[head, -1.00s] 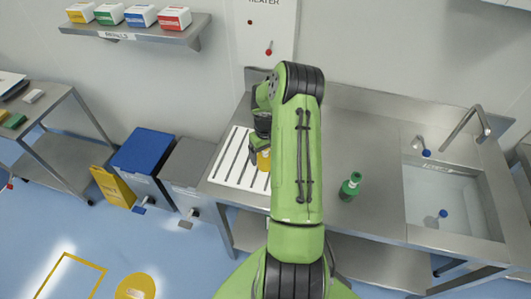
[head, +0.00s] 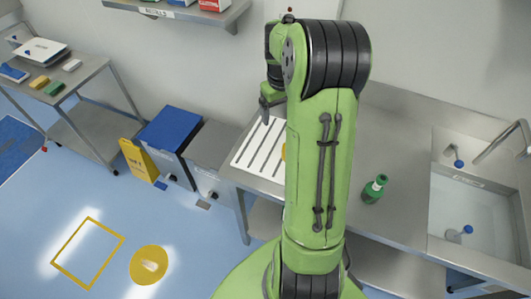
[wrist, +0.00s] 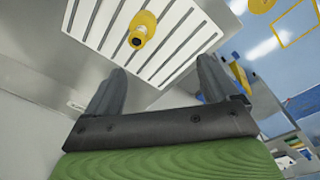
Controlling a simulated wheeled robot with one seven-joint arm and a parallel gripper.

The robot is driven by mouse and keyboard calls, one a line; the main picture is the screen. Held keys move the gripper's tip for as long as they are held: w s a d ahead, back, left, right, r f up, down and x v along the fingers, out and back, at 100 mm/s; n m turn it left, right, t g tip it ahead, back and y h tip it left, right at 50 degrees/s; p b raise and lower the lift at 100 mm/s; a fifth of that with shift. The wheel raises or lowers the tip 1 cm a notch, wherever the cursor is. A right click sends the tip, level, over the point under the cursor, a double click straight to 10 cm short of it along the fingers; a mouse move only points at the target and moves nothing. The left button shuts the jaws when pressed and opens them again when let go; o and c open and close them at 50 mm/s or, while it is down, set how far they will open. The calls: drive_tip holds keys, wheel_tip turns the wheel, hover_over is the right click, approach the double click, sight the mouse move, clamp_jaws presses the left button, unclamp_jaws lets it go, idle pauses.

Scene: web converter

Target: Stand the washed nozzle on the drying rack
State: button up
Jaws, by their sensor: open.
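The yellow nozzle (wrist: 143,28) is on the white slotted drying rack (wrist: 188,30) in the wrist view and appears to stand upright. In the head view only a sliver of the nozzle (head: 284,152) shows; my arm hides the rest. The rack (head: 250,150) lies at the left end of the steel counter. My gripper (wrist: 163,70) is open and empty, its fingers apart from the nozzle. In the head view my gripper (head: 266,103) is raised above the back of the rack, partly hidden by my arm.
A green bottle (head: 374,190) stands on the counter right of my arm. The sink (head: 470,205) is at the far right, with blue-tipped items by it. Bins with a blue lid (head: 178,135) and a yellow floor sign (head: 138,160) stand left of the counter. A refill shelf (head: 190,12) hangs above.

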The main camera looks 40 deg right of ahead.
drive_tip(key=s+a+r+n+t+h, duration=0.1)
drive_tip(key=s+a+r, duration=0.2)
drive_tip(key=a+r, duration=0.3)
drive_tip(key=s+a+r+t, duration=0.15)
drive_tip(key=a+r, duration=0.25)
drive_tip(key=a, duration=0.4)
drive_tip(key=s+a+r+n+t+y, duration=0.1)
drive_tip(key=s+a+t, duration=0.1)
drive_tip(key=s+a, duration=0.8)
drive_tip(key=s, duration=0.3)
drive_tip(key=shift+s+a+n+t+y, duration=0.15)
drive_tip(key=shift+a+n+t+y, duration=0.15)
drive_tip(key=shift+n+t, duration=0.1)
wheel_tip(320, 180, down, 5)
drive_tip(key=b, duration=0.4)
drive_tip(key=shift+r+b, duration=0.15)
drive_tip(key=shift+b, duration=0.25)
